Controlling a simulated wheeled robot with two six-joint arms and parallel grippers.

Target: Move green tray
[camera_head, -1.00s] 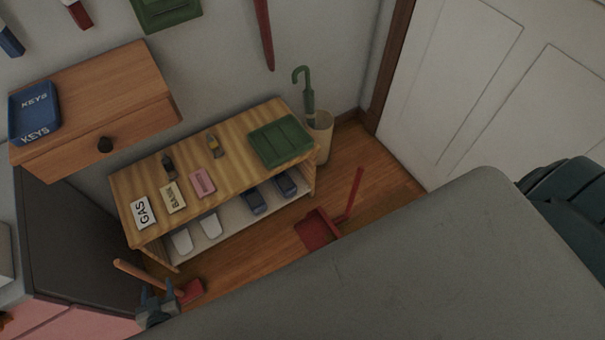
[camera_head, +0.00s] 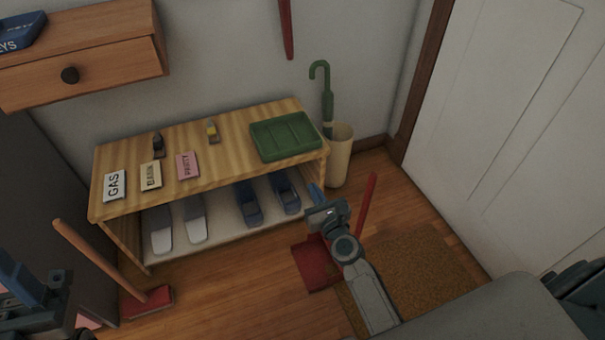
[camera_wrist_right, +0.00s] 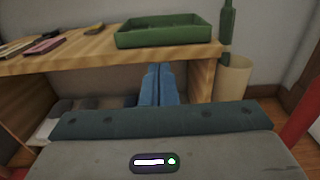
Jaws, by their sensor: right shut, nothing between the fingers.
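The green tray (camera_head: 286,137) lies flat on the right end of the wooden bench top and looks empty. It also shows in the right wrist view (camera_wrist_right: 165,33), above and beyond my fingers. My right gripper (camera_head: 316,192) is just in front of the bench's right end, below the tray and apart from it. Its blue fingers (camera_wrist_right: 157,84) are together with nothing between them. My left gripper (camera_head: 32,280) is at the lower left edge, away from the tray, and its jaw opening is unclear.
The bench (camera_head: 225,160) also holds several small cards and two small items. Shoes stand on its lower shelf (camera_head: 225,222). A bin (camera_head: 340,160) with a green umbrella stands right of it. A red dustpan (camera_head: 313,265) and a broom (camera_head: 148,302) are on the floor.

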